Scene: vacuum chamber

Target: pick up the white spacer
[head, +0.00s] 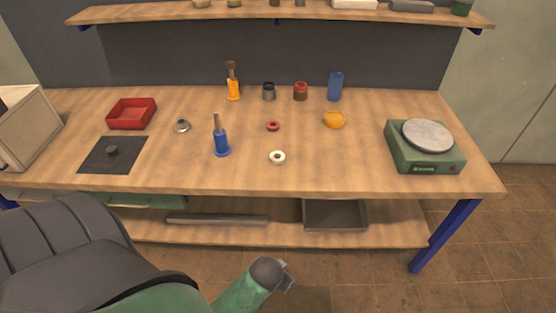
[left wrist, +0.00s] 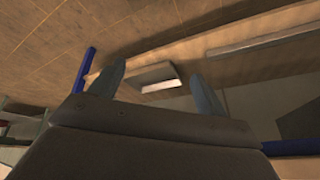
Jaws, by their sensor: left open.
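The white spacer (head: 277,157) is a small white ring with a dark hole. It lies flat on the wooden bench top, near the front edge and about mid-width, with nothing touching it. In the left wrist view my left gripper (left wrist: 158,72) is open, its two fingers spread with nothing held between them. That view faces the floor and the bench's lower shelf, and the spacer is not in it. In the head view, part of my left arm shows low in front of the bench, well apart from the spacer. My right gripper is in neither view.
A blue-based tool (head: 221,142) stands upright left of the spacer, and a red ring (head: 273,126) lies behind it. An orange bowl-like piece (head: 334,120) is behind right. A green scale (head: 424,157) stands at right. A grey tray (head: 335,215) sits on the lower shelf.

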